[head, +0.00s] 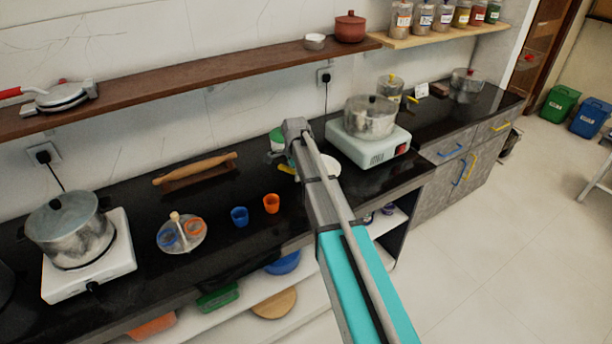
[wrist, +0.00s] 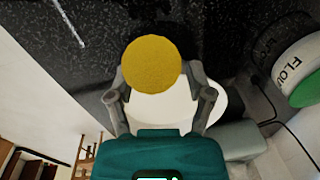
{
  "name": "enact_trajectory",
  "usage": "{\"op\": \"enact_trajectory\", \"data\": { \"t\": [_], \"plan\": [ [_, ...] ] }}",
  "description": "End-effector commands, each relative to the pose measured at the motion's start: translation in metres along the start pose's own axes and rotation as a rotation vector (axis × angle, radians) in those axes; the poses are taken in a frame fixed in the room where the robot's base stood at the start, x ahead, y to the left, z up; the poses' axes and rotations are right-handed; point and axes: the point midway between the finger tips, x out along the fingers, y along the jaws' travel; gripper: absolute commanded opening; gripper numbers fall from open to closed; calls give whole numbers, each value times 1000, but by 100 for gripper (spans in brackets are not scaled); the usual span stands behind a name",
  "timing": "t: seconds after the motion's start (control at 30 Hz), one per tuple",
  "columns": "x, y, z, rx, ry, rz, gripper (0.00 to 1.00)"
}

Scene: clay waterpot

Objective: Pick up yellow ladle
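A yellow round piece (wrist: 152,62), which looks like the ladle's head, lies between my fingers in the wrist view. Its handle cannot be made out. In the head view a small yellow part (head: 287,169) shows just left of my gripper, low over the counter; the arm hides the rest. My gripper (wrist: 158,78) has its two fingers spread wide, one on each side of the yellow piece. I cannot tell whether either finger touches it. A white round dish (wrist: 160,108) shows behind the gripper and also right of it in the head view (head: 331,165).
A flour container (wrist: 285,58) with a green lid stands close beside my gripper. A stove with a pot (head: 369,118) is to the right. Orange (head: 271,203) and blue (head: 239,216) cups and a rolling pin (head: 196,168) are left. A shelf (head: 210,84) runs above.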

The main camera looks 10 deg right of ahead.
Motion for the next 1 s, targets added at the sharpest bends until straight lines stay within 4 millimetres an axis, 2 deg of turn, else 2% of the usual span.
{"op": "enact_trajectory", "data": {
  "t": [0.03, 0.33, 0.77, 1.0],
  "plan": [
    [0, 0, 0, 0, 0, 0, 55],
    [0, 0, 1, -1, 0, 0, 0],
    [-1, 0, 1, -1, 0, 0, 0],
    [-8, -1, 1, -1, 0, 0, 0]
  ]
}}
